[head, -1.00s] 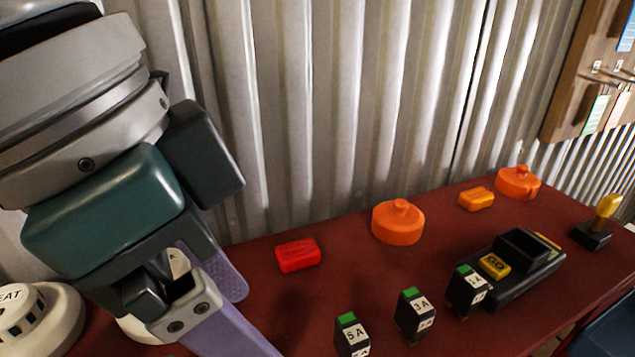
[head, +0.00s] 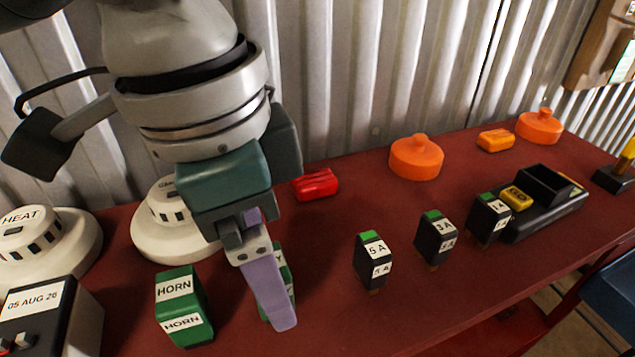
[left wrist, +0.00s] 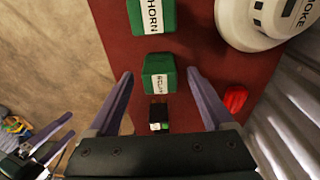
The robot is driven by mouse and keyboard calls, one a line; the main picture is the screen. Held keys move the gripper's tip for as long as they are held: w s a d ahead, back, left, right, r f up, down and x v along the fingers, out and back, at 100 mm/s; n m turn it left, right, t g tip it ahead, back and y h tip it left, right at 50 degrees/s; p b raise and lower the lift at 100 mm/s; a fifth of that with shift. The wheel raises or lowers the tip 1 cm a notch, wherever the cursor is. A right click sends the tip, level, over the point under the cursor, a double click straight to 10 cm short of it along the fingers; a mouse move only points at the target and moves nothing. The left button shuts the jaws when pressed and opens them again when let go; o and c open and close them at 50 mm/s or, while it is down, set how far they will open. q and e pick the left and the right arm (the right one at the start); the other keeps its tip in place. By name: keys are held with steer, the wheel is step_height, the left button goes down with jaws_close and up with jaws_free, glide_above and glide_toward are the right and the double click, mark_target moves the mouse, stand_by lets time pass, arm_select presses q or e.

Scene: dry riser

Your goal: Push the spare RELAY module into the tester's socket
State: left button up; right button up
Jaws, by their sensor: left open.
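A green module (left wrist: 158,64) stands on the red bench between the fingers of my left gripper (left wrist: 160,73). Its white label (left wrist: 158,85) is too small to read surely. In the head view the near finger hides most of this module (head: 288,262). My left gripper is open, pointing down, with a finger on each side of it; whether they touch it I cannot tell. The black tester (head: 520,222) with a raised rectangular socket (head: 546,184) and yellow GO button (head: 517,197) stands at the right. My right gripper (left wrist: 72,125) shows at the wrist view's lower left, fingers apart.
A green HORN module (head: 180,305) stands left of the gripper. Several black fuse modules (head: 372,262) stand between it and the tester. White detectors (head: 45,240), a red block (head: 316,184) and orange caps (head: 416,158) are around. The bench's front middle is clear.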

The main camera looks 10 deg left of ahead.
arm_select(q)
steer(key=shift+d+f, duration=0.1)
steer(key=shift+f, duration=0.55)
jaws_close()
